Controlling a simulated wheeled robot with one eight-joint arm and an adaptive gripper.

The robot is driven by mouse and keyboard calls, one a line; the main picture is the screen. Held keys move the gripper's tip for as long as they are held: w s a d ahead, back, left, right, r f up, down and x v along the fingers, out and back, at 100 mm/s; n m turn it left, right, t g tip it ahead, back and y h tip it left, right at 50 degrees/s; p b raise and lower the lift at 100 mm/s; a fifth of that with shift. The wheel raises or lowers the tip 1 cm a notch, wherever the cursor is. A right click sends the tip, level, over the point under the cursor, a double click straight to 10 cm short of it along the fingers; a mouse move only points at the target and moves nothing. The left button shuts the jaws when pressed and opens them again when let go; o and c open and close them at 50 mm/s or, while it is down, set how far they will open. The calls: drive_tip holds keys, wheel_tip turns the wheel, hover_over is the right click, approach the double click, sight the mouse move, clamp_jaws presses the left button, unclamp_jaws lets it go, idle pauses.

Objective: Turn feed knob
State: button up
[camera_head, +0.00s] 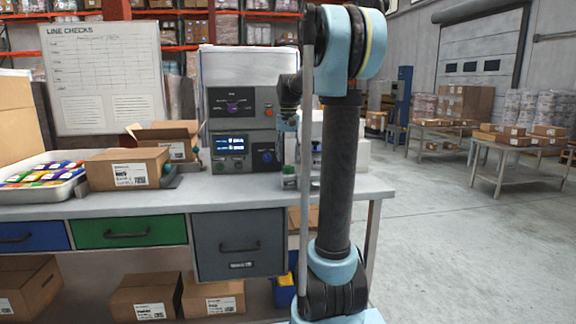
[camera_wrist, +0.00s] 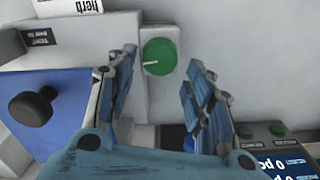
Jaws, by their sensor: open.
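A round green knob (camera_wrist: 158,56) with a white pointer line sits on a light grey housing in the wrist view. My gripper (camera_wrist: 161,64) is open, with one finger to each side of the green knob in the picture. I see no clear contact, and the depth gap cannot be told. In the head view my gripper (camera_head: 288,122) hangs in front of the bench machine's right side, partly hidden by my arm. A small green-topped unit (camera_head: 289,170) stands below it on the bench. Which knob is the feed knob is not readable.
A black knob (camera_wrist: 33,106) on a blue panel stands left of my fingers.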

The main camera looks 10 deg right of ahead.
sight(288, 166)
wheel_tip(288, 166, up, 7)
drive_tip(key=shift+r, duration=0.2)
idle(0.4)
